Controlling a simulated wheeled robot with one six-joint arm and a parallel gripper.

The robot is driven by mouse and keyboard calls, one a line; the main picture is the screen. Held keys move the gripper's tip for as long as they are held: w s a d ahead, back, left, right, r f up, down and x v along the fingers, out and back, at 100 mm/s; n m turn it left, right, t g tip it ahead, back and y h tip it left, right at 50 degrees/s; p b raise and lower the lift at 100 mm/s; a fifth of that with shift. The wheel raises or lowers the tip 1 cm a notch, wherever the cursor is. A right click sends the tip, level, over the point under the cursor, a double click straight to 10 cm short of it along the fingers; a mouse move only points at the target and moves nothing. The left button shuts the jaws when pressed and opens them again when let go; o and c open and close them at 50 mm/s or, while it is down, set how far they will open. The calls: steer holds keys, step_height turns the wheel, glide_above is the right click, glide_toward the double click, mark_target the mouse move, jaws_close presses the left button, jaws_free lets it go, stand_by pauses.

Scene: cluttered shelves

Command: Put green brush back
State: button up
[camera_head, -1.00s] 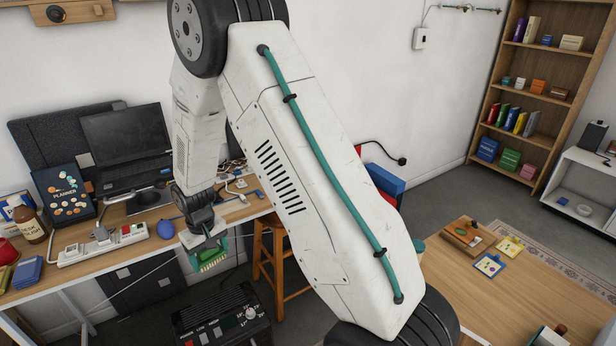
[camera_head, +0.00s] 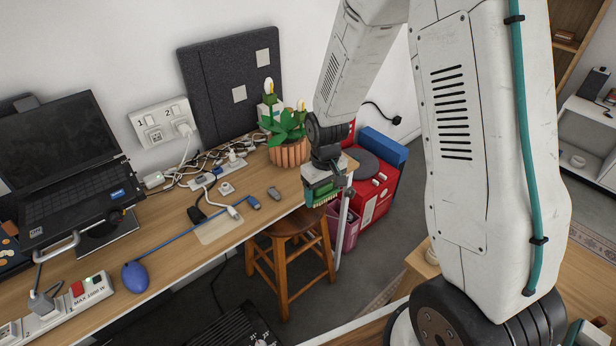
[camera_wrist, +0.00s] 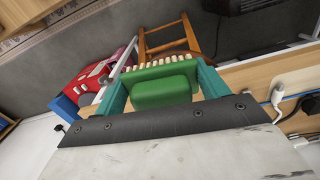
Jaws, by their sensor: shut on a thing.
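The green brush (camera_wrist: 165,84) is held between the two teal fingers of my gripper (camera_wrist: 160,85) in the wrist view. Its pale bristles point away from the wrist. In the head view my gripper (camera_head: 325,188) hangs beside the right end of the wooden desk, with the green brush (camera_head: 322,193) in its jaws. The brush shows above the wooden stool and in front of the red cabinet, held in the air. The fingers partly cover its ends.
The desk (camera_head: 222,225) carries cables, a blue mouse (camera_head: 135,277), a laptop (camera_head: 70,160) and a potted plant (camera_head: 290,150). A wooden stool (camera_head: 290,235) stands at the desk's front. A red cabinet (camera_head: 372,200) and pink bin (camera_head: 347,232) are beyond the desk's end.

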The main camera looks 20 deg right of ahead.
steer(key=s, duration=0.1)
steer(key=s+n, duration=0.1)
steer(key=shift+s+r, duration=0.3)
steer(key=shift+r, duration=0.05)
glide_above(298, 184)
steer(key=shift+s+f, duration=0.1)
steer(key=shift+f, duration=2.4)
steer(key=shift+f, duration=0.15)
steer(key=o, duration=1.2)
